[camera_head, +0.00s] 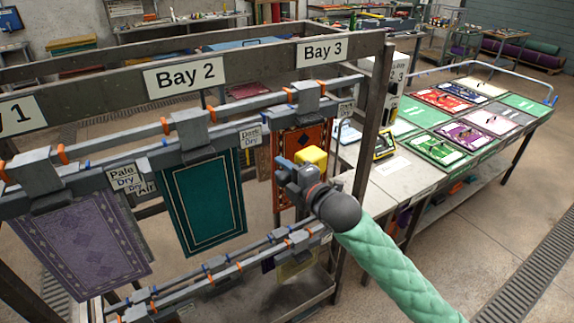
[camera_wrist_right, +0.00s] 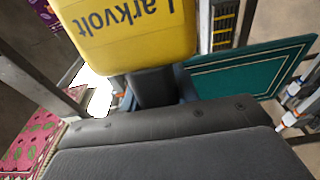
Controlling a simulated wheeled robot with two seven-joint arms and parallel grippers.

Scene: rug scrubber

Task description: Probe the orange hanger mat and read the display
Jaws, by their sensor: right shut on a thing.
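The orange mat (camera_head: 300,137) with a dark pattern hangs from the rail under the Bay 3 sign (camera_head: 322,50). My right gripper (camera_head: 309,172) is in front of it and hides its lower middle. The gripper is shut on a yellow meter (camera_head: 312,157), which also fills the top of the right wrist view (camera_wrist_right: 130,35), with "Larkvolt" upside down on its side. No display or probe tip of the meter shows, and I cannot tell whether it touches the mat. My left gripper is not in view.
A teal mat (camera_head: 203,203) hangs under Bay 2 and a purple mat (camera_head: 82,240) further left. A rack post (camera_head: 375,115) stands just right of my right gripper. Beyond it is a long table (camera_head: 400,178) with several coloured mats and trays. Lower rails run below the gripper.

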